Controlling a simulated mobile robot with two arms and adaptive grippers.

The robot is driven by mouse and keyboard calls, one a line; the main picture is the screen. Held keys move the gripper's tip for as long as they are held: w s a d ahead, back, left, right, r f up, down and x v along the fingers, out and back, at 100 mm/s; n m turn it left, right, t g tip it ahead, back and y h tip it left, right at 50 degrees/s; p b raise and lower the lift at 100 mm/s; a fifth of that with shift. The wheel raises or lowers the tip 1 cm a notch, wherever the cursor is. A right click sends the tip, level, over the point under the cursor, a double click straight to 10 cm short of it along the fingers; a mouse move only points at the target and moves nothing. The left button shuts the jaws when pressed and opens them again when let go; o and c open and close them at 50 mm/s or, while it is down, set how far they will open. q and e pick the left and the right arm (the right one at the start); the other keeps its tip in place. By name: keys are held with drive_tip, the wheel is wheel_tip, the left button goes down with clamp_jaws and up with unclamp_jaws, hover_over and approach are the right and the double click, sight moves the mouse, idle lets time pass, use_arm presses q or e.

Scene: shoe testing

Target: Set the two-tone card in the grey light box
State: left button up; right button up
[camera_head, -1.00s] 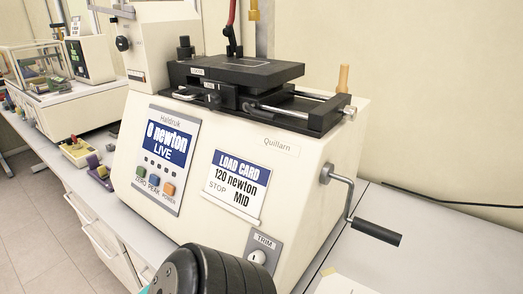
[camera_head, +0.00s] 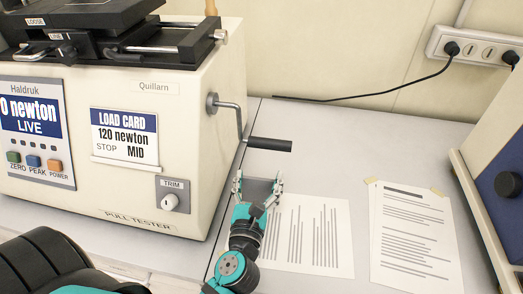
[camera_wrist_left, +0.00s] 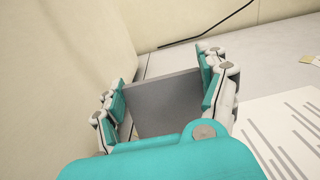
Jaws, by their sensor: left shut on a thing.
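My left gripper (camera_head: 258,180) is shut on a flat grey card (camera_head: 262,192), beside the pull tester and below its crank. In the left wrist view, the card (camera_wrist_left: 165,103) spans the space between the teal and white fingers (camera_wrist_left: 162,95). It shows a plain grey face; a second tone cannot be made out, though it appears to be the two-tone card. I cannot make out the grey light box in these views. My right gripper is not in view.
The cream pull tester (camera_head: 120,210) stands at left, its crank handle (camera_head: 268,145) jutting out near my left gripper. Printed sheets (camera_head: 315,235) (camera_head: 415,240) lie on the grey bench (camera_head: 340,130). A cream and blue machine (camera_head: 500,165) borders the right. A socket strip (camera_head: 480,48) hangs behind.

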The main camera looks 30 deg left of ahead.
use_arm(q)
drive_tip(key=p, duration=0.2)
hover_over(265, 175)
drive_tip(key=shift+w, duration=0.15)
wheel_tip(265, 175, down, 3)
drive_tip(key=shift+f+b, duration=0.2)
drive_tip(key=shift+b, duration=0.8)
drive_tip(key=shift+f, duration=0.15)
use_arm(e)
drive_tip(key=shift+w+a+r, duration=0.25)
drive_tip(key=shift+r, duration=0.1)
use_arm(q)
drive_tip(key=shift+f, duration=0.1)
drive_tip(key=o, duration=0.8)
drive_tip(key=shift+c, duration=0.2)
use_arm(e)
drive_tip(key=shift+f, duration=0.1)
